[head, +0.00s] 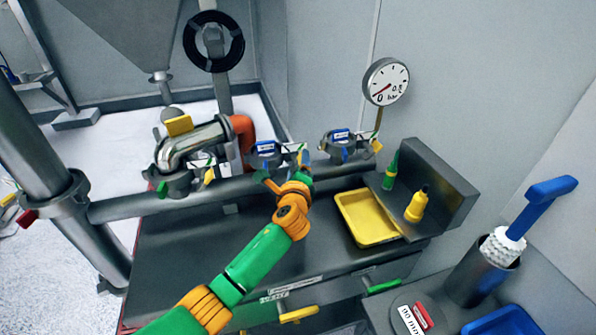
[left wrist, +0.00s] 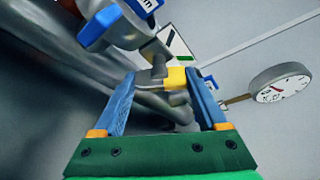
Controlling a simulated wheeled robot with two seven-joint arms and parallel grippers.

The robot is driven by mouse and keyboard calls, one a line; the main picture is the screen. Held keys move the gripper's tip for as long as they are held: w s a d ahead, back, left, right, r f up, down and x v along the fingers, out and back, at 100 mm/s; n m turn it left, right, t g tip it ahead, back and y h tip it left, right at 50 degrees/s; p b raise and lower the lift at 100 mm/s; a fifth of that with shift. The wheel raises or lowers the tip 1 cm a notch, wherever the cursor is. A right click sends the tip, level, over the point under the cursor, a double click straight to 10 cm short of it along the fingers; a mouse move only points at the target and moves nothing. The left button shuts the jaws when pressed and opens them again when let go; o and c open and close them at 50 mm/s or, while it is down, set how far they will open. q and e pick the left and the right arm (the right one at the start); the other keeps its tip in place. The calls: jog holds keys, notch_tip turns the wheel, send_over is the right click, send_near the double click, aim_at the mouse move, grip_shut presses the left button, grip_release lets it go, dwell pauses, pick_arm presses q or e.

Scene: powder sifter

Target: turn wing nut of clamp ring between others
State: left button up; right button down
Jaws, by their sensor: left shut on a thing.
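Three clamp rings sit in a row along the grey pipe. The middle clamp ring (head: 266,160) has a blue handle and lies between the left ring (head: 176,184) and the right ring (head: 341,150). My left gripper (head: 290,172) is at the middle ring's front right side. In the left wrist view, the ring's metal bolt and yellow wing nut (left wrist: 177,78) lie between my blue fingers (left wrist: 163,98). The fingers are closed on the wing nut; their exact contact is partly hidden. My right gripper is not in view.
A pressure gauge (head: 386,82) stands behind the right ring. A yellow tray (head: 345,222), a green bottle (head: 390,172) and a yellow bottle (head: 416,206) are right of my arm. A blue-handled brush (head: 541,203) stands in a metal holder at far right.

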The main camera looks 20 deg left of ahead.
pick_arm(q)
jog(key=n+t+b, duration=0.1)
jog(key=n+b, duration=0.1)
jog(key=b, duration=0.2)
jog(key=n+t+b, duration=0.1)
jog(key=n+b, duration=0.2)
jog(key=b, duration=0.1)
jog(key=shift+f+n+t, duration=0.3)
jog(key=shift+f, duration=0.1)
jog(key=n+t+y+b, duration=0.1)
jog(key=n+b, duration=0.2)
jog(key=b, duration=0.3)
jog(key=n+t+b, duration=0.1)
jog(key=n+b, duration=0.3)
jog(key=b, duration=0.2)
jog(key=shift+r+y, duration=0.15)
jog(key=shift+y, duration=0.25)
jog(key=shift+r+n+b, duration=0.25)
jog(key=shift+n+b, duration=0.75)
jog(key=shift+b, duration=0.25)
jog(key=shift+w, duration=0.1)
jog(key=o, duration=1.3)
jog(key=shift+f, duration=0.1)
jog(key=v, duration=0.7)
jog(key=shift+f+b, duration=0.15)
jog(key=shift+b, duration=0.3)
